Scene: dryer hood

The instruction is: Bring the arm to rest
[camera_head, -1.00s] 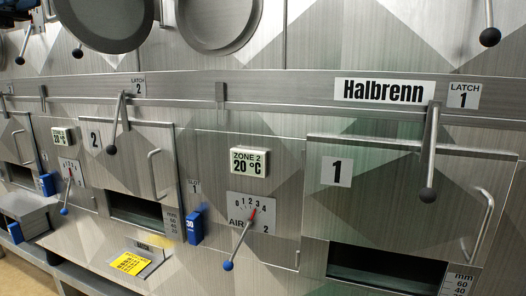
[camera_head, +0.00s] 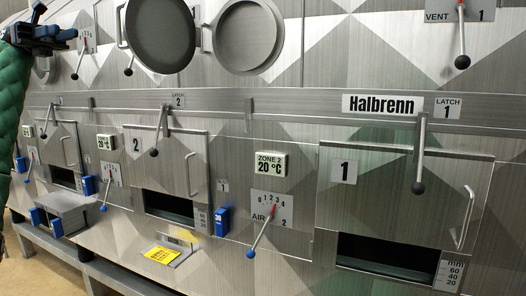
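My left gripper (camera_head: 62,38), dark with blue parts, is at the upper left in the head view, in front of the metal dryer front (camera_head: 350,62). My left arm (camera_head: 12,110), in a green sleeve, runs down along the left edge. The gripper is small and seen from the side, so I cannot tell whether its fingers are open or shut. No held object is visible. A ball-ended lever hangs close below it in the picture; contact cannot be judged. My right gripper is not in view.
Levers with dark knobs stick out at latch 1 (camera_head: 420,150), latch 2 (camera_head: 160,130) and the vent (camera_head: 461,35). A blue-knobbed air lever (camera_head: 262,234) and door handles (camera_head: 465,218) also project. A grey ledge (camera_head: 65,203) juts out at lower left.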

